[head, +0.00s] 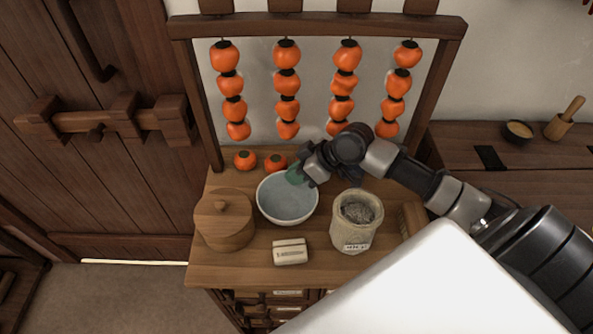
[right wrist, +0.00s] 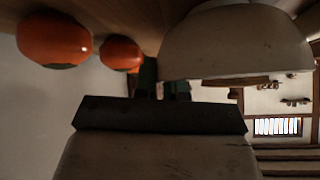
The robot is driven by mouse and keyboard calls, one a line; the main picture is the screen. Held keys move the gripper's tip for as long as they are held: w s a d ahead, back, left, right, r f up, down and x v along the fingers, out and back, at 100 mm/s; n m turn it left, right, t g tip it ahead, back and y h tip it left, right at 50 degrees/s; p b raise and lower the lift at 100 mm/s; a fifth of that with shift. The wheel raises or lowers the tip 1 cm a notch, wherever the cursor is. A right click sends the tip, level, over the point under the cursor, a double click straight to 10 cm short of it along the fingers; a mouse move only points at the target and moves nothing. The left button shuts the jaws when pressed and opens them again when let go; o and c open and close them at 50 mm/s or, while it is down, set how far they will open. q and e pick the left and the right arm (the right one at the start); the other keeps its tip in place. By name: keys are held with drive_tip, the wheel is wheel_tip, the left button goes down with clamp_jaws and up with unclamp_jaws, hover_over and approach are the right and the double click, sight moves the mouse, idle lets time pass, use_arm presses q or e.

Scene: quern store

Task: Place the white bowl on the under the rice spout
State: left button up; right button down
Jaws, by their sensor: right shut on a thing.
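The white bowl (head: 285,217), with a blue-grey inside, is upright at the middle of the small wooden cabinet top (head: 240,270). It also shows large and close in the right wrist view (right wrist: 235,45). My right gripper (head: 297,176) comes in from the right and is shut on the far right part of the bowl's rim. Its green fingertips (right wrist: 164,80) are partly hidden by the bowl in the right wrist view. I cannot tell whether the bowl touches the cabinet top. No rice spout is recognisable. My left gripper is out of view.
A lidded wooden tub (head: 225,222) is left of the bowl; a sack of grey stuff (head: 356,230) is right. A small labelled block (head: 290,252) lies in front. Two loose persimmons (head: 245,160) sit behind, below a rack of hanging persimmons (head: 287,83). A side counter (head: 470,150) is right.

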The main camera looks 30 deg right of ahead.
drive_tip(key=c, duration=1.6)
unclamp_jaws()
drive_tip(key=o, duration=0.4)
